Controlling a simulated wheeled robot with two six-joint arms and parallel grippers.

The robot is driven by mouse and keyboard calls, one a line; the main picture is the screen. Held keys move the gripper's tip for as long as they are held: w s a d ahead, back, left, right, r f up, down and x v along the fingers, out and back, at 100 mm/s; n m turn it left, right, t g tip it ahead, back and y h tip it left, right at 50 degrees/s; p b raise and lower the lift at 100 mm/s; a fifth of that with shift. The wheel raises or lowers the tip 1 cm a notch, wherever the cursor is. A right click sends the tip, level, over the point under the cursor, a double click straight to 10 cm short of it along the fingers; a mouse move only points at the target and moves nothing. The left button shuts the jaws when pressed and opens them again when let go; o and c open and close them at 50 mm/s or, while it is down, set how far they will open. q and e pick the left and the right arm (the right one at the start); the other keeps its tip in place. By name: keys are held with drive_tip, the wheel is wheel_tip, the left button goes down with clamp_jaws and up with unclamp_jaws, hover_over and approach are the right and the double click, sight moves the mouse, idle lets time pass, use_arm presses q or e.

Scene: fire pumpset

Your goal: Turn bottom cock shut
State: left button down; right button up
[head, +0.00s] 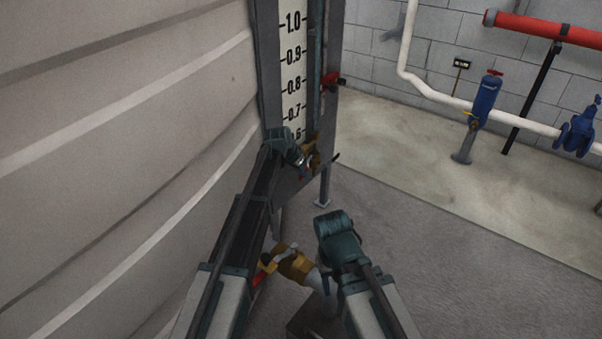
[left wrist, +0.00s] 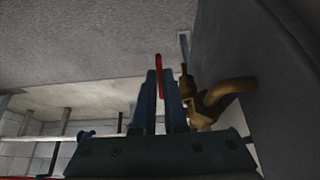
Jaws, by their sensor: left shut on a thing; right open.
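The bottom cock is a brass fitting (left wrist: 212,103) at the right in the left wrist view, with a curved brass pipe running into the dark wall. A thin red lever (left wrist: 159,65) stands between the two blue-grey fingers of my left gripper (left wrist: 160,98), which is shut on it. In the head view my left gripper (head: 309,161) is at the foot of the gauge board, and it and my arm largely hide the cock. My right gripper (head: 275,256) is open, low in the picture, below the left one and near the tank.
A numbered gauge board (head: 292,70) stands beside the large ribbed tank (head: 120,150). A red fitting (head: 330,81) is higher on the gauge. A blue post valve (head: 486,98) and white pipe (head: 425,90) are at the back right. The grey floor (head: 430,240) between is clear.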

use_arm(q)
drive_tip(key=c, duration=1)
unclamp_jaws()
drive_tip(key=shift+o, duration=0.2)
drive_tip(key=p+v, duration=1.2)
drive_tip(key=v, duration=0.1)
drive_tip(key=shift+r, duration=0.35)
use_arm(e)
wheel_tip(320, 180, up, 12)
use_arm(q)
drive_tip(key=shift+s, duration=0.1)
